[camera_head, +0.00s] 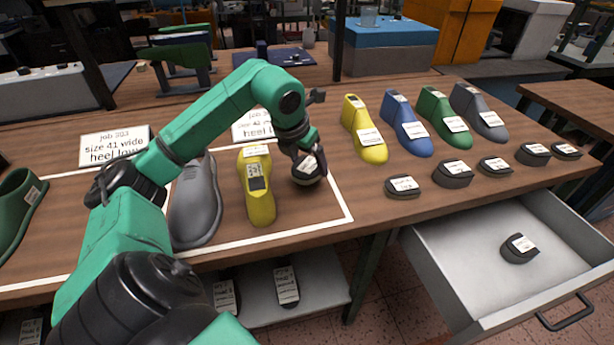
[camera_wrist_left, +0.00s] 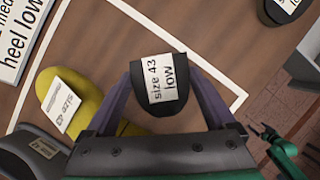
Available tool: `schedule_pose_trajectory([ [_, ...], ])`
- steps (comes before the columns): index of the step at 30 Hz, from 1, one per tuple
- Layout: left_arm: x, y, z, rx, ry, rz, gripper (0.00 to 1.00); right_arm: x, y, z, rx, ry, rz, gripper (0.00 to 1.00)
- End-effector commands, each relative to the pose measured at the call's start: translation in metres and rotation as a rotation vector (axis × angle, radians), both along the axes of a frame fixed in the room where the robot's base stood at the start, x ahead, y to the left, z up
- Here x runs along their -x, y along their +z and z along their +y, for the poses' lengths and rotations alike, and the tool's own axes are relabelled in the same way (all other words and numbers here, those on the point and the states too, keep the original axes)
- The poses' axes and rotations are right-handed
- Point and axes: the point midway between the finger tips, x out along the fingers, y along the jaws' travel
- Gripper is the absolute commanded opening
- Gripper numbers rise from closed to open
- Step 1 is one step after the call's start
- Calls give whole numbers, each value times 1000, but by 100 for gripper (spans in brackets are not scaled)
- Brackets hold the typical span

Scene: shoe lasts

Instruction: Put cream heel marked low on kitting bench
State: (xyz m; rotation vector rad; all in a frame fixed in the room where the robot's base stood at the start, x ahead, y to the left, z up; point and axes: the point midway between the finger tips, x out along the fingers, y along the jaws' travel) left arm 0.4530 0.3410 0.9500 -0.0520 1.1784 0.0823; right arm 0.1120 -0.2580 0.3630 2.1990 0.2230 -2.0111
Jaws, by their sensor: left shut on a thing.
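My left gripper (camera_head: 308,160) is shut on a dark heel block (camera_head: 304,178) with a white label. In the left wrist view, the heel block (camera_wrist_left: 160,98) sits between both fingers and its label reads "size 43 low". It looks black or dark grey, not cream. It is over the white-outlined area of the wooden bench (camera_head: 300,216), right of the yellow last (camera_head: 260,205). I cannot tell whether it touches the bench. A green and black arm part, apparently my right gripper (camera_wrist_left: 268,137), shows small in the left wrist view; its jaws are unclear.
A grey last (camera_head: 195,205) stands left of the yellow one. Job cards (camera_head: 114,145) stand behind. Yellow, blue, green and grey lasts and several dark heels (camera_head: 453,174) line the bench's right side. An open drawer (camera_head: 440,255) holds one dark heel (camera_head: 519,249).

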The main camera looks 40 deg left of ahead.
Motion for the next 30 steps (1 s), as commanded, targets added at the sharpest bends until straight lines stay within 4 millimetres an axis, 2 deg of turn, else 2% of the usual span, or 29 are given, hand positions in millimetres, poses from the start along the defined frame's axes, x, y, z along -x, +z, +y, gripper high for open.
schedule_pose_trajectory([
  [1, 1, -11, 0, 1, 0, 4, 34, 0, -3, 2, -3, 0, 1, 100],
  [5, 1, -32, 0, 1, 0, 4, 34, 0, -4, 4, -5, 0, 0, 100],
  [16, 0, -39, 0, 0, 0, 0, 34, 0, -9, 1, -1, 2, 0, 100],
  [17, 0, -38, 0, 0, 0, 1, 100, 0, -7, 0, 0, 2, 0, 100],
  [25, 0, -34, 0, 1, 0, 1, 100, -1, -3, -3, 4, 2, -1, 100],
  [28, 3, -26, 0, -2, 1, -2, 100, -1, -5, -3, 4, 2, -2, 100],
  [30, 8, -13, 0, -4, 1, -3, 100, -2, -7, -3, 5, 1, -2, 100],
])
